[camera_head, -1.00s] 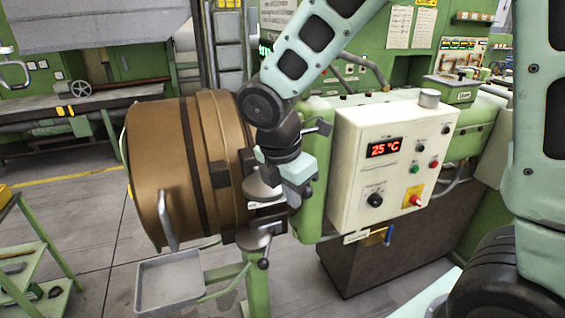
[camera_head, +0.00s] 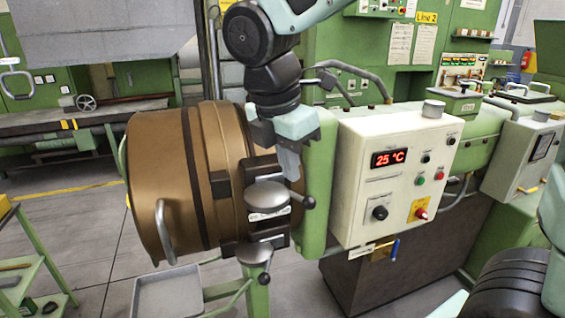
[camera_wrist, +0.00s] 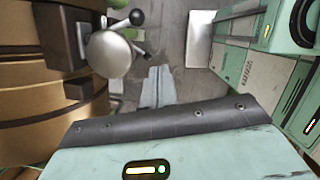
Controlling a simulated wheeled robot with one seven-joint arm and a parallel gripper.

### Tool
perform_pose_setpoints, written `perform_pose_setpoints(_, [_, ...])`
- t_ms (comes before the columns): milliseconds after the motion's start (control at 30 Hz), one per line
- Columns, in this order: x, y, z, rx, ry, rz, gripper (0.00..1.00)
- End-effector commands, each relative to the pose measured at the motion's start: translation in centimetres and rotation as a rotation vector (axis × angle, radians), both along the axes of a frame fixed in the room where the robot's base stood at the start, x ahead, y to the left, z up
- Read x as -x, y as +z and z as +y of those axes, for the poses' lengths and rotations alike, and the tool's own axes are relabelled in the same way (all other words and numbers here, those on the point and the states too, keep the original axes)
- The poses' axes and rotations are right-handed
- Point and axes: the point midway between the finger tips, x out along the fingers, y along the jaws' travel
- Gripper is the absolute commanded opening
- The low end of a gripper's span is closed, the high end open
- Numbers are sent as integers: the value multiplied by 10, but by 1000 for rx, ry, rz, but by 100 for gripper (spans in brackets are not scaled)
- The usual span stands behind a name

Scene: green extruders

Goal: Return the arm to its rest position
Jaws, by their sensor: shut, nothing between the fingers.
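My gripper (camera_head: 289,165) is in the middle of the head view, pointing down beside the right end of the brown barrel (camera_head: 165,180). Its fingers are together with nothing between them. In the wrist view my gripper (camera_wrist: 157,88) shows as two pale fingertips side by side over the grey floor. The barrel's round clamp knob (camera_head: 266,195) is close to the left of the fingers. I cannot tell whether they touch it.
A white control box (camera_head: 395,185) reading 25 °C stands right of my gripper, on the green machine. A grey tray (camera_head: 167,292) is below the barrel. A green shelf cart (camera_head: 35,260) stands at the left. Open floor (camera_head: 90,225) lies between.

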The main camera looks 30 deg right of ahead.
Motion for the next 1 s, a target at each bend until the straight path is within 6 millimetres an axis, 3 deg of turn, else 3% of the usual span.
perform_pose_setpoints(167, [0,-1,0,0,0,0,0])
perform_pose_setpoints(267, [4,-12,4,-11,-22,-3,0])
perform_pose_setpoints(367, [19,-45,18,-48,-111,-16,0])
perform_pose_setpoints(600, [89,-169,65,-195,-577,-44,0])
perform_pose_setpoints(700, [118,-210,75,-235,-782,-46,0])
perform_pose_setpoints(833, [144,-244,81,-263,-985,-47,0])
perform_pose_setpoints(1000, [157,-258,83,-276,-1105,-47,0])
